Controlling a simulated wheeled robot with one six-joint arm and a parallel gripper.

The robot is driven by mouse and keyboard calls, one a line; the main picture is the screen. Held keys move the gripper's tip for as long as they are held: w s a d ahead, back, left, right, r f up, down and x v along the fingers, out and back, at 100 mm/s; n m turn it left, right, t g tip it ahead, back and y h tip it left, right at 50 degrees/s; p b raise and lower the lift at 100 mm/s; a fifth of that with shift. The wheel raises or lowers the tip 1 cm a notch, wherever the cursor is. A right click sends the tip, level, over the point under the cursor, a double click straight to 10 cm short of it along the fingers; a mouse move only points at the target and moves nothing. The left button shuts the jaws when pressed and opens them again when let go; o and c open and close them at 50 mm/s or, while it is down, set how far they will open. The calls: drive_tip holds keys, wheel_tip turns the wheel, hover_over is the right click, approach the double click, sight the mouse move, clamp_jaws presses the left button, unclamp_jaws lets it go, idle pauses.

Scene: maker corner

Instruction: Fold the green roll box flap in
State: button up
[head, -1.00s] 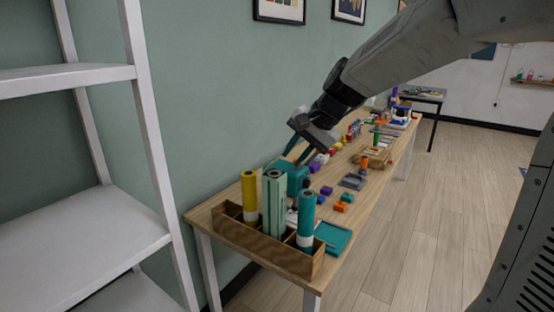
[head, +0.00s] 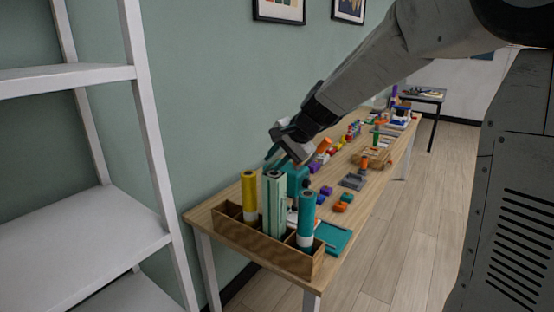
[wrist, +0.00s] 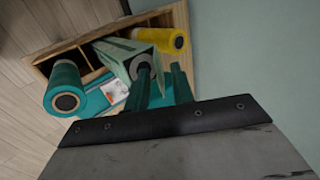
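The pale green roll box (head: 274,205) stands upright in a wooden rack at the near end of the table. In the wrist view, its open top (wrist: 145,62) shows a dark-cored grey roll inside. A pale green edge (wrist: 118,46) shows on its far side, but I cannot tell if this is the flap. My gripper (head: 271,160) is just above and behind the box top in the head view. I cannot tell whether one finger touches the box.
The wooden rack (head: 262,245) also holds a yellow roll (head: 249,194) and a teal roll (head: 306,217), close on either side. A teal box (head: 296,178) and a flat teal piece (head: 334,236) lie nearby. A white shelf (head: 90,225) stands at left.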

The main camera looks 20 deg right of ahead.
clamp_jaws()
drive_tip(key=shift+s+d+f+t+y, duration=0.2)
drive_tip(key=shift+s+f+t+y, duration=0.2)
drive_tip(key=shift+t+y, duration=0.4)
drive_tip(key=shift+s+d+f+t+y, duration=0.25)
drive_tip(key=shift+f+t+y, duration=0.25)
drive_tip(key=shift+t, duration=0.6)
unclamp_jaws()
drive_tip(key=shift+a+g, duration=0.1)
drive_tip(key=shift+g, duration=0.2)
